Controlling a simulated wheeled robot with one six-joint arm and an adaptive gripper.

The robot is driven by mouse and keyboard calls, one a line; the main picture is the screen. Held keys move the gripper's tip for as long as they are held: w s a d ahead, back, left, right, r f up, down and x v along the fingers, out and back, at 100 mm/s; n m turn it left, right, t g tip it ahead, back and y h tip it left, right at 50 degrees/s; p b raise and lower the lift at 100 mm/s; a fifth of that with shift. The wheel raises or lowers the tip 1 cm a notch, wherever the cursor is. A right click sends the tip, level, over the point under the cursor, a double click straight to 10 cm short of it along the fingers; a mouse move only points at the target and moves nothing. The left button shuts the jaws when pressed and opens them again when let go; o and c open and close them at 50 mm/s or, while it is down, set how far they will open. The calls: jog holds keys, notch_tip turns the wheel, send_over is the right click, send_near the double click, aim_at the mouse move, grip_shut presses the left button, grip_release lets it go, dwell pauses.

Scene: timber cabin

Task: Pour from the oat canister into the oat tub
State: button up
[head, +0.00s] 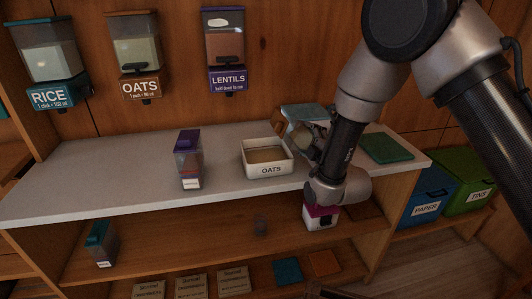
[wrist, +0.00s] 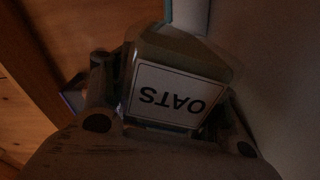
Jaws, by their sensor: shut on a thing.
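The oat tub (head: 267,168) is a white, open, square tub labelled OATS, upright on the pale counter. Its inside looks brownish; I cannot tell how full it is. My gripper (head: 313,147) is just right of the tub, partly hidden by my own arm. It is shut on the oat canister (head: 302,130), a clear container beside the tub's right rim in the head view. In the wrist view the canister (wrist: 178,92) sits between the fingers, with its OATS label upside down. Its exact tilt is hard to tell. No falling oats are visible.
A purple-lidded clear container (head: 189,160) stands left of the tub. A green mat-like square (head: 386,148) lies right of my arm. RICE (head: 50,50), OATS (head: 136,50) and LENTILS (head: 226,45) dispensers hang on the wall. A magenta-and-white box (head: 320,217) is on the lower shelf.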

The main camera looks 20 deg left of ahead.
aim_at(303, 126)
jog(key=shift+s+d+f, duration=0.15)
jog(key=shift+d+f, duration=0.05)
jog(key=shift+f, duration=0.1)
jog(key=shift+s+a+r+n+p, duration=0.15)
jog(key=shift+a+r+n, duration=0.05)
jog(key=shift+r+n, duration=0.3)
jog(key=shift+s+a+r+n+p, duration=0.2)
jog(key=shift+r+n, duration=0.15)
jog(key=shift+n, duration=0.25)
dwell(0.4)
jog(key=shift+n, duration=0.9)
dwell(0.5)
jog(key=shift+w+a+r+n, duration=0.55)
jog(key=shift+a+r+n, duration=0.1)
jog(key=shift+r+n, duration=0.2)
dwell(0.5)
jog(key=shift+s+a+n+p, duration=0.2)
jog(key=shift+n+p, duration=0.4)
jog(key=shift+n, duration=0.25)
dwell(2.1)
jog(key=shift+s+r, duration=0.1)
dwell(0.4)
